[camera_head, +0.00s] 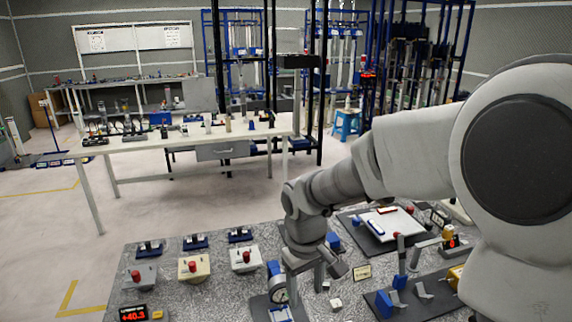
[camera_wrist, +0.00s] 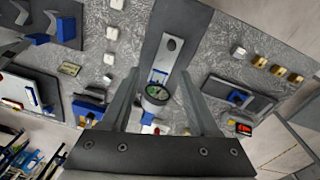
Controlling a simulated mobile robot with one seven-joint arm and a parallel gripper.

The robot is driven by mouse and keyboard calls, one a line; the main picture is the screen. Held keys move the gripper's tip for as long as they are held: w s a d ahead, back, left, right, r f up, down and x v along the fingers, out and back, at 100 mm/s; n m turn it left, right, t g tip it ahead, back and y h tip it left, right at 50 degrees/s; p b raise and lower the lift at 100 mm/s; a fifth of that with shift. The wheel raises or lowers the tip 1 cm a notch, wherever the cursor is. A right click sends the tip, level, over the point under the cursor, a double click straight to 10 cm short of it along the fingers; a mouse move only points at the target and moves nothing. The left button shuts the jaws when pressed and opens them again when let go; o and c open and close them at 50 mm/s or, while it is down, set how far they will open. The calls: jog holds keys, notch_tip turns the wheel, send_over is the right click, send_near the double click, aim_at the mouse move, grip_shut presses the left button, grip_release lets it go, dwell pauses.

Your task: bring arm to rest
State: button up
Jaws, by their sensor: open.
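My gripper (camera_wrist: 165,105) is open, with its two fingers spread apart in the wrist view. It holds nothing that I can see. Between and beyond the fingers is a round dial gauge (camera_wrist: 157,95) on a dark stand plate. The gauge also shows in the head view (camera_head: 278,290), just below my gripper (camera_head: 305,285). In the head view my arm reaches in from the right, over the grey speckled table (camera_head: 215,265). I cannot tell how far the fingers are above the stand.
Several boxes with knobs, among them a cream one (camera_head: 194,268), stand left of my gripper. A red-digit display (camera_head: 133,315) is at the front left. A white board (camera_head: 390,224) and a dark plate with blue blocks (camera_head: 384,303) lie on the right. A white workbench (camera_head: 190,140) stands behind.

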jog(key=s+d+r+m+t+h, duration=0.1)
jog(key=s+d+r, duration=0.2)
jog(key=d+r, duration=0.15)
jog(key=s+d+r+m+t, duration=0.1)
jog(key=s+d+r+t, duration=0.1)
jog(key=s+d+r, duration=0.3)
jog(key=s+r+m+t+y, duration=0.1)
jog(key=s+r+m+t, duration=0.1)
jog(key=s, duration=0.5)
jog(key=shift+s+r+m, duration=0.4)
jog(key=shift+r+m, duration=0.15)
jog(key=shift+m, duration=0.45)
jog(key=shift+d, duration=0.1)
dwell(0.4)
